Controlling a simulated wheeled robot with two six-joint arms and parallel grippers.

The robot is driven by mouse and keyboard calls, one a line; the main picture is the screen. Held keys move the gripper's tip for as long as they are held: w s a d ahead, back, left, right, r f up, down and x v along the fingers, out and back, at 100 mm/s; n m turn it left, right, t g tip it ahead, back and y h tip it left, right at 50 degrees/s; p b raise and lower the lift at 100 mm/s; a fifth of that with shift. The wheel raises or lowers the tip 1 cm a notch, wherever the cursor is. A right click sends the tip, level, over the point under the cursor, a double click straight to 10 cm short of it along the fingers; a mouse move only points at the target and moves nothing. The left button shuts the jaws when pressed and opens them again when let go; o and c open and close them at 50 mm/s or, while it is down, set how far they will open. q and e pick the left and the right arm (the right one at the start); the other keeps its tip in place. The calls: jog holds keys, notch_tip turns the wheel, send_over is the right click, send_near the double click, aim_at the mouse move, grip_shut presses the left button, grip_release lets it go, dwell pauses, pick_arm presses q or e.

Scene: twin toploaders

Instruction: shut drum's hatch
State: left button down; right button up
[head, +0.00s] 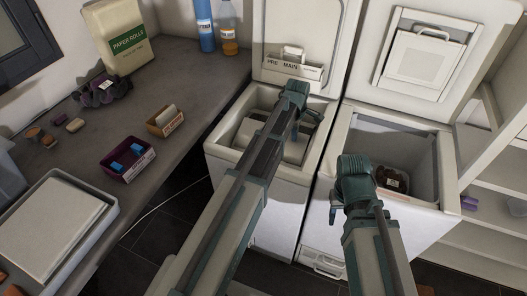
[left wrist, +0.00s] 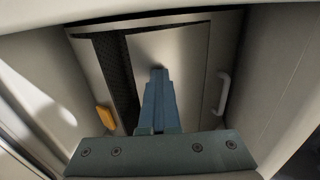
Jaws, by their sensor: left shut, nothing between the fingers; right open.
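The drum sits in the open tub of the left toploader (head: 222,136). In the left wrist view its hatch shows as a pale metal panel (left wrist: 185,62), with a dark perforated gap (left wrist: 114,62) along its left side. A yellow tab (left wrist: 104,118) is at lower left and a white bar handle (left wrist: 223,93) at right. My left gripper (left wrist: 157,72) is shut and empty, in front of the panel; contact cannot be told. In the head view my left gripper (head: 305,112) reaches into that tub. My right gripper (head: 353,178) is open near the right toploader (head: 437,200); its fingertips are hard to see.
Both toploader lids stand raised; the left has a PRE/MAIN dispenser (head: 292,66), the right a handled panel (head: 420,58). A dark container (head: 392,182) is in the right tub. The counter (head: 185,92) at left holds a purple tray (head: 128,165) and a brown box (head: 165,122). Shelves stand right.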

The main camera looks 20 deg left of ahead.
pick_arm(q)
jog(key=shift+w+f+b, duration=1.15)
jog(key=shift+f+b, duration=0.05)
jog(key=shift+f, duration=0.3)
notch_tip(320, 180, up, 10)
jog(key=p, duration=1)
